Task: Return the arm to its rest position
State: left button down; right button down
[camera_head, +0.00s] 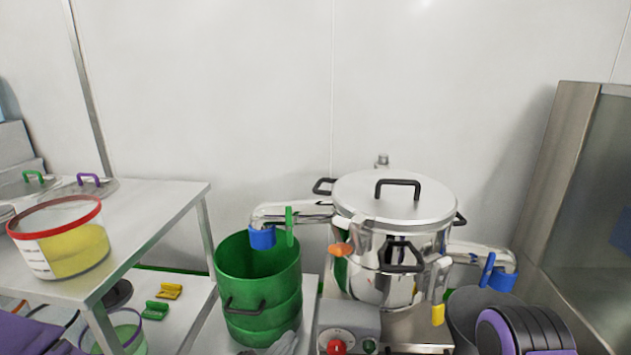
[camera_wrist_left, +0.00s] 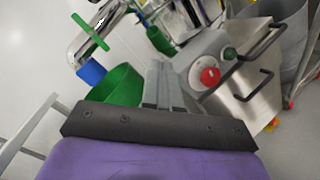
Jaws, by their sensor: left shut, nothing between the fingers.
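My left gripper (camera_head: 282,343) shows only as grey fingertips at the bottom edge of the head view, just in front of the green drum (camera_head: 262,268). In the left wrist view my left gripper (camera_wrist_left: 165,87) has its grey fingers together, with nothing between them. The fingers point toward the machine's control box (camera_wrist_left: 215,72) and pass beside the green drum (camera_wrist_left: 121,86). My purple left arm shows at the lower left of the head view. My right gripper is out of view; a purple and black part of my right arm seems to show at the lower right.
A steel pot machine (camera_head: 395,235) with a lid and side spouts stands right of the drum. A steel table (camera_head: 150,212) at left holds a red-rimmed tub of yellow material (camera_head: 75,250). Green and yellow clips (camera_head: 156,309) lie on a lower shelf. A steel cabinet (camera_head: 565,170) stands at right.

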pick_arm(q)
jog(key=s+a+f+m+g+y+p, duration=0.2)
jog(key=s+a+f+m+g+y, duration=0.25)
jog(key=f, duration=0.45)
jog(key=s+a+f+m+g+y+p, duration=0.25)
jog(key=s+a+f+m, duration=0.3)
jog(key=f, duration=0.45)
jog(key=s+a+f+m+g+y+p, duration=0.3)
jog(key=s+a+g+y, duration=0.2)
jog(key=s+a, duration=0.9)
jog(key=shift+s+a+f+m+y+p, duration=0.15)
jog(key=shift+s+a+m+y+p, duration=0.15)
jog(key=shift+m+y+p, duration=0.1)
jog(key=c, duration=1.8)
grip_release()
